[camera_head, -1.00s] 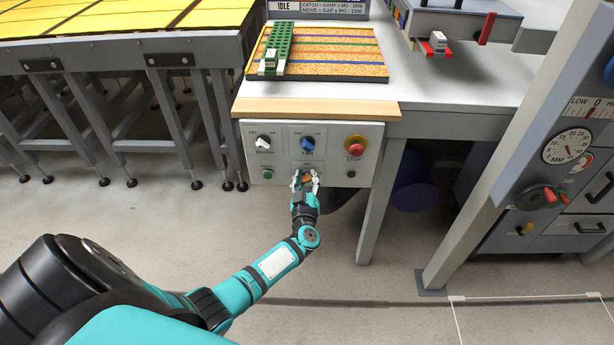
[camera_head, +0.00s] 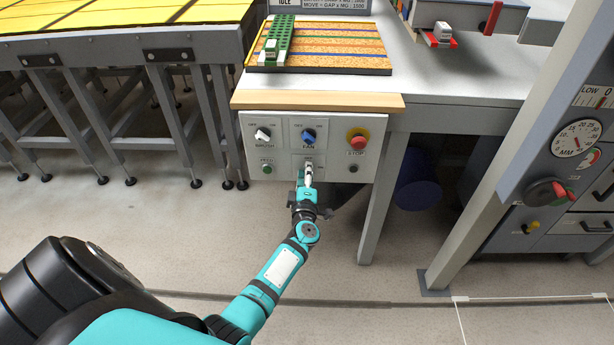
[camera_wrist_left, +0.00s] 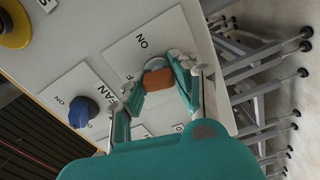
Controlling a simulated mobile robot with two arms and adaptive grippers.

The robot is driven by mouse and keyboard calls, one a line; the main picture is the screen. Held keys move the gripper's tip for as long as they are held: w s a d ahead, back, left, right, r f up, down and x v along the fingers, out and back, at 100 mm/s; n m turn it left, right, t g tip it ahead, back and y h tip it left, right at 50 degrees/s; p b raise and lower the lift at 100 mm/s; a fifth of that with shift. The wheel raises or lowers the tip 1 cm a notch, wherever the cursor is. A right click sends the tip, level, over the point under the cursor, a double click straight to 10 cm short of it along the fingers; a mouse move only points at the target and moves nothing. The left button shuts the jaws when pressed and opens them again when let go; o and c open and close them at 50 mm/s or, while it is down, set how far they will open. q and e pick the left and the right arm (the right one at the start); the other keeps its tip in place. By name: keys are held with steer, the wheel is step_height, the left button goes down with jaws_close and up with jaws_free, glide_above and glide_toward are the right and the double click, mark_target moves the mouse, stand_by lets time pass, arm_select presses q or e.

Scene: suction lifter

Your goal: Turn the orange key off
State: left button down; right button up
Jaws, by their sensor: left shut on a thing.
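The orange key (camera_wrist_left: 158,78) shows in the left wrist view, between the two fingers of my left gripper (camera_wrist_left: 159,85). The gripper is shut on it, one finger on each side. The key sits on a pale plate (camera_wrist_left: 150,38) with an "ON" mark; its other mark is partly hidden by a finger. In the head view my left gripper (camera_head: 308,173) is at the lower middle of the grey control panel (camera_head: 340,178), below the blue FAN knob (camera_head: 308,136), and hides the key. My right gripper is in neither view.
The panel also carries a white BRUSH knob (camera_head: 263,135), a green button (camera_head: 267,169), a red STOP button (camera_head: 359,141) on yellow and a dark button (camera_head: 353,169). A wooden edge (camera_head: 320,100) runs above it. A table leg (camera_head: 380,205) stands to the right.

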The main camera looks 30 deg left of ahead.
arm_select(q)
steer(key=shift+f+n+b, duration=0.2)
steer(key=shift+n+b, duration=0.2)
steer(key=shift+n, duration=0.7)
steer(key=c, duration=1)
jaws_free()
steer(key=shift+r, duration=0.1)
steer(key=v, duration=1.2)
steer(key=shift+s, duration=0.1)
